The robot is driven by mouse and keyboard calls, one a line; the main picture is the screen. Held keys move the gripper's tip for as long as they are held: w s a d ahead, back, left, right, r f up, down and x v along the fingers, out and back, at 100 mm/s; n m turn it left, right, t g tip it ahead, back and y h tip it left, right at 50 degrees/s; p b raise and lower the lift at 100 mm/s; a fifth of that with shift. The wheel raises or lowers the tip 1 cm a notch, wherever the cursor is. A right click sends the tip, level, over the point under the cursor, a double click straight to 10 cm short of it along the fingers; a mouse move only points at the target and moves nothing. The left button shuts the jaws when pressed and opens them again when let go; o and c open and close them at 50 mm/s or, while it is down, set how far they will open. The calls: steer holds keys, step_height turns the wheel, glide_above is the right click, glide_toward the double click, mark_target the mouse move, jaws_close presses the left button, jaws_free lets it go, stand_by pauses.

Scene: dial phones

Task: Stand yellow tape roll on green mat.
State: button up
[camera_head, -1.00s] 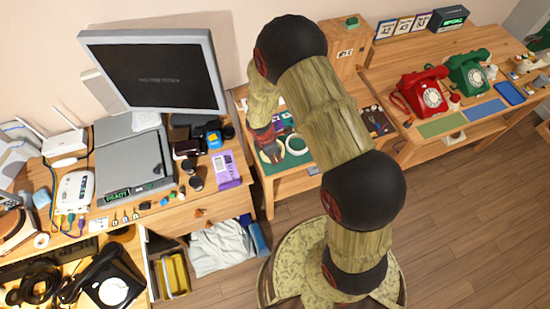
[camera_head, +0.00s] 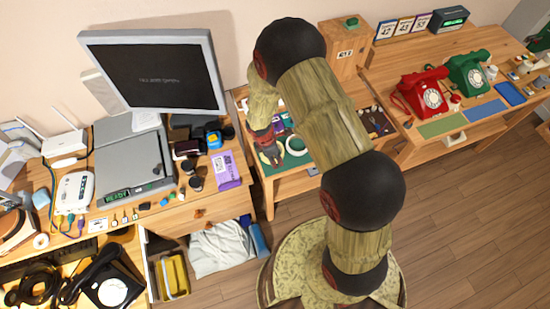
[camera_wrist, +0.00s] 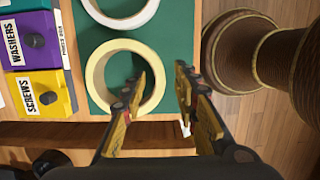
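The yellow tape roll (camera_wrist: 93,76) is a pale yellow ring lying flat in the wrist view, at the front edge of the green mat (camera_wrist: 178,30). My gripper (camera_wrist: 160,72) is open above it. The left finger overlaps the roll's hole and right side, and the right finger is to the right of the roll, so the roll's right wall shows between them. I cannot tell whether they touch it. In the head view my gripper (camera_head: 269,152) is low over the green mat (camera_head: 293,159), and the yellow roll cannot be made out clearly.
A white tape roll (camera_wrist: 122,22) lies just beyond the yellow one. Purple (camera_wrist: 28,42) and yellow (camera_wrist: 40,93) labelled boxes stand to the left. A monitor (camera_head: 155,75) and a red phone (camera_head: 422,92) stand farther off.

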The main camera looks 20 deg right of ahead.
steer(key=s+r+m+t+p, duration=0.3)
steer(key=r+m, duration=0.5)
steer(key=r, duration=2.7)
steer(key=s+r+m+t+y, duration=0.2)
steer(key=s+r+m, duration=0.8)
steer(key=s+r, duration=0.3)
steer(key=shift+s+a+r+t, duration=0.2)
steer(key=shift+s+r+t, duration=0.15)
steer(key=shift+s, duration=1.45)
steer(key=shift+f+b, duration=0.1)
steer(key=shift+b, duration=0.2)
